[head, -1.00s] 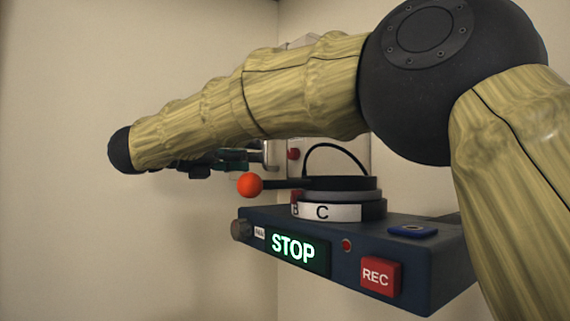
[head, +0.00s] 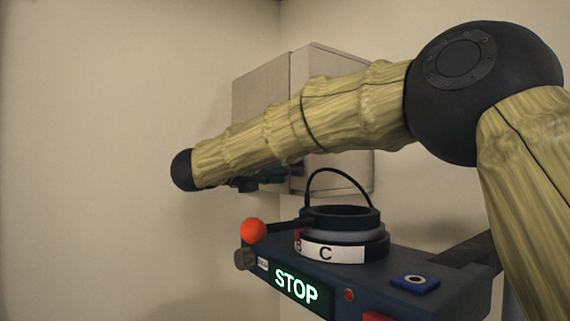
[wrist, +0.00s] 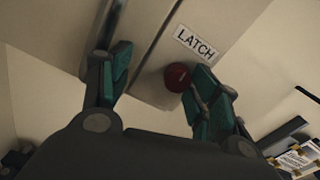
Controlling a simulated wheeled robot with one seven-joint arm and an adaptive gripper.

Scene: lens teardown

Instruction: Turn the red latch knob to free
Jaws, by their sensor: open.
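The red latch knob (wrist: 178,77) is a round knob on the grey cabinet face in the wrist view, just below the white LATCH label (wrist: 195,45). My gripper (wrist: 161,64) is open, with its teal fingers spread to either side. The knob lies between them, right up by the right fingertip, which seems to overlap its edge; I cannot tell whether they touch. In the head view my gripper (head: 268,178) shows in part beneath my arm, in front of the cabinet (head: 265,95); the knob is hidden there.
Below stands a dark blue console (head: 405,262) with a lit STOP display (head: 296,287), a ring marked C (head: 340,252), an orange ball lever (head: 253,230) and a thin black hoop (head: 340,171). The wall at left is clear.

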